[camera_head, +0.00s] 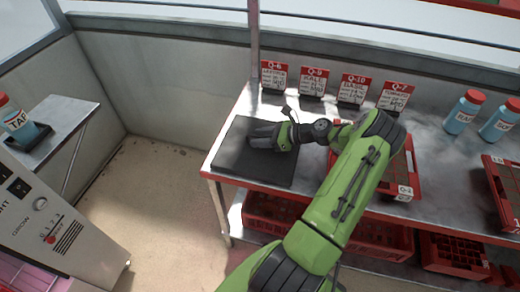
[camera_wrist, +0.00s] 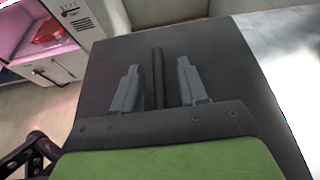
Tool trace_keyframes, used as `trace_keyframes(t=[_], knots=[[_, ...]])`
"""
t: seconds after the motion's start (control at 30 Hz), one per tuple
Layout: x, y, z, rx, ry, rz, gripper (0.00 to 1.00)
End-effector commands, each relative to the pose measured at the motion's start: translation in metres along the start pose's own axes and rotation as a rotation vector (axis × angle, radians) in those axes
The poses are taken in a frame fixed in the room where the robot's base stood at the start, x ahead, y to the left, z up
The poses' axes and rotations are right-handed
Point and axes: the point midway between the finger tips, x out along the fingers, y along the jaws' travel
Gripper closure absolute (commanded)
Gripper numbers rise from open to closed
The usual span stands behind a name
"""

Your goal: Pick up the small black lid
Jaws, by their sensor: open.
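A thin, dark, narrow piece (camera_wrist: 158,80) lies between my fingers in the wrist view, a gap on each side. It looks like the small black lid seen edge-on, though its full shape is not clear. Beneath it is a flat black mat (camera_wrist: 220,65), which also shows on the left end of the metal table in the head view (camera_head: 262,172). My gripper (camera_wrist: 158,68) is open, its two grey fingers on either side of the dark piece. In the head view my gripper (camera_head: 262,134) is low over the mat, and I cannot make out the lid there.
Red-topped sign cards (camera_head: 313,82) stand along the table's back edge. A red tray (camera_head: 405,180) lies right of the mat, partly behind my arm. Blue bottles with red caps (camera_head: 464,112) stand far right. Red crates (camera_head: 270,212) sit on the lower shelf.

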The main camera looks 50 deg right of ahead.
Motion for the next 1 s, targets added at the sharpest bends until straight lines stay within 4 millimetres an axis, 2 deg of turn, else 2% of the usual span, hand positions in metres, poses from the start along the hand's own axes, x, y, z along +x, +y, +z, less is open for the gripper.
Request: trace_keyframes(t=[0.23, 0.5, 0.87, 1.0], knots=[[0.004, 0.000, 0.001, 0.000, 0.000, -0.002, 0.57], [0.003, 0.000, 0.001, 0.000, 0.000, -0.002, 0.99], [0.002, 0.000, 0.004, -0.001, -0.001, -0.002, 1.00], [-0.007, -0.001, 0.028, -0.004, -0.001, -0.002, 1.00]])
